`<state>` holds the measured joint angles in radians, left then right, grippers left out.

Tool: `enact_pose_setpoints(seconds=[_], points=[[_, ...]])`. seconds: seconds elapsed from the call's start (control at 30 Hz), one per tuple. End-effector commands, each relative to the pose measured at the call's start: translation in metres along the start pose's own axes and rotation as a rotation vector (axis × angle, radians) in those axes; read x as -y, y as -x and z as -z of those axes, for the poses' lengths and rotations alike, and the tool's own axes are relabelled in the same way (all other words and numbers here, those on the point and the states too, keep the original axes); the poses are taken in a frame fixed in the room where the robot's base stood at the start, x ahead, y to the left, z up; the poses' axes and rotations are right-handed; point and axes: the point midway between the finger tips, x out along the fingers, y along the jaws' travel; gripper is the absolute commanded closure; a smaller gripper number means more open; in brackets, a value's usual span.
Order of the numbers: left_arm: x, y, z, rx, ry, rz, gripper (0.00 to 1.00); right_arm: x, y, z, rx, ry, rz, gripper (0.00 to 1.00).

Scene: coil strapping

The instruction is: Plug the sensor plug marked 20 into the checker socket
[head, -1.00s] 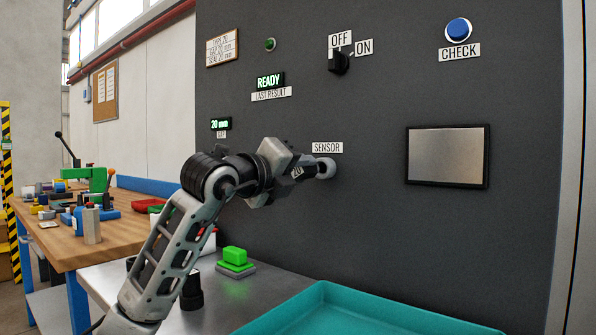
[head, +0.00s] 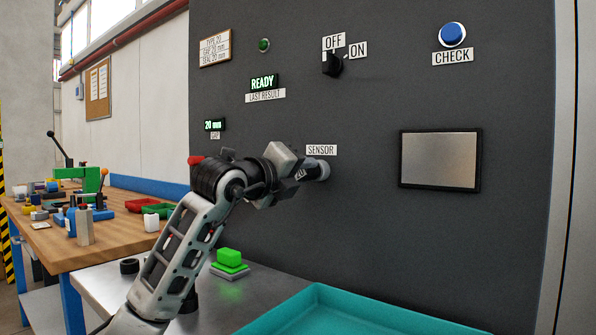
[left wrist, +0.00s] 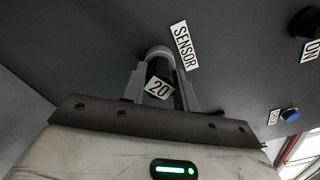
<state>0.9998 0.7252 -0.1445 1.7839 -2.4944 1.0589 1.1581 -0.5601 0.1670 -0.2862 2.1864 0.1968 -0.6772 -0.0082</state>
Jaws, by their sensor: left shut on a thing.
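My left gripper (head: 303,172) is shut on the sensor plug marked 20. The plug's white 20 tag shows in the left wrist view (left wrist: 158,88), between the two fingers (left wrist: 160,85). The round grey checker socket (head: 323,170) is on the dark panel, just below the SENSOR label (head: 321,150). In the left wrist view the socket's rim (left wrist: 158,50) arches just beyond the plug. The plug's front end is at the socket and looks lined up with it. The fingers hide how far in it sits. My right gripper is not in view.
The dark panel carries an OFF/ON switch (head: 332,65), a blue CHECK button (head: 452,35) and a grey screen (head: 440,160). A teal tray (head: 330,300) and a green block (head: 229,257) are below. A cluttered wooden bench (head: 110,240) stands at left.

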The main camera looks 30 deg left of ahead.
Motion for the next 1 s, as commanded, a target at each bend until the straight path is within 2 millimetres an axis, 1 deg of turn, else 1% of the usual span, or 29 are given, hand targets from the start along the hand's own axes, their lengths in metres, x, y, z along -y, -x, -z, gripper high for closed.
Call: enact_pose_setpoints(seconds=[0.17,0.2,0.23,0.27,0.6,0.7,0.83,0.9,1.0], points=[[0.001,-0.005,0.000,0.000,0.001,0.000,1.00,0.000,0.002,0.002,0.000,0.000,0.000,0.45],[0.000,-0.005,0.000,0.001,0.000,0.001,0.59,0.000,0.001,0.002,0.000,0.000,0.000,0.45],[0.000,-0.005,0.000,0.001,0.000,0.001,0.51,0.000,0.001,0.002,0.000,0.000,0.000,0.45],[0.000,-0.005,0.000,0.001,0.000,0.001,0.45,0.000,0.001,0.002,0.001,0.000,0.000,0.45],[0.000,-0.005,0.000,0.000,0.000,-0.001,0.45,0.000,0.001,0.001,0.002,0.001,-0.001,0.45],[0.000,-0.005,0.000,0.000,0.000,-0.001,0.45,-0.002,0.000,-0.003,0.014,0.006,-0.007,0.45],[-0.001,0.022,0.001,0.003,-0.004,0.001,0.45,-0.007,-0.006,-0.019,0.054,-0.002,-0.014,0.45],[-0.002,0.040,0.001,0.003,-0.004,0.001,0.45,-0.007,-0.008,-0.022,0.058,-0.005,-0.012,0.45],[-0.002,0.065,0.001,0.002,-0.004,0.000,0.45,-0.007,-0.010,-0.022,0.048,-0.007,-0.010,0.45]])
